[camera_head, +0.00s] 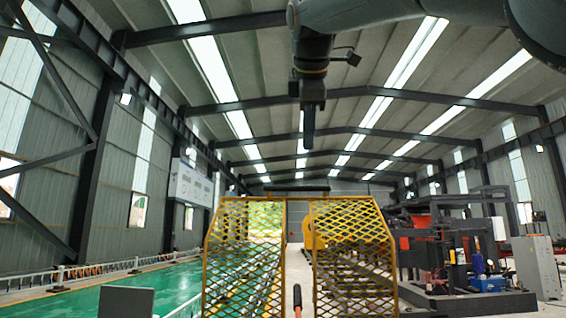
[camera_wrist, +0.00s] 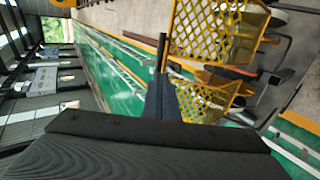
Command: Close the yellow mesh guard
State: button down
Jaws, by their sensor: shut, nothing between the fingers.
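The yellow mesh guard shows low in the head view as two panels in yellow frames. The left panel (camera_head: 243,250) and the right panel (camera_head: 352,255) stand upright with an open gap between them. In the wrist view the guard shows sideways as one mesh panel (camera_wrist: 215,32) at the top and another (camera_wrist: 203,101) below it. My gripper (camera_head: 309,140) points down, above the guard in the head view, and its fingers are together and empty. In the wrist view the shut fingertips (camera_wrist: 162,42) overlap the gap between the panels. I cannot tell their distance from the guard.
Dark and red machinery (camera_head: 440,235) stands to the right, with a grey cabinet (camera_head: 537,266) beside it. A green floor (camera_head: 165,283) with a white railing lies to the left. An orange-tipped rod (camera_head: 297,297) stands in the gap at the bottom.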

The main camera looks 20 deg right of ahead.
jog(key=p+x, duration=0.2)
jog(key=x, duration=1)
jog(key=shift+w+d+f, duration=0.2)
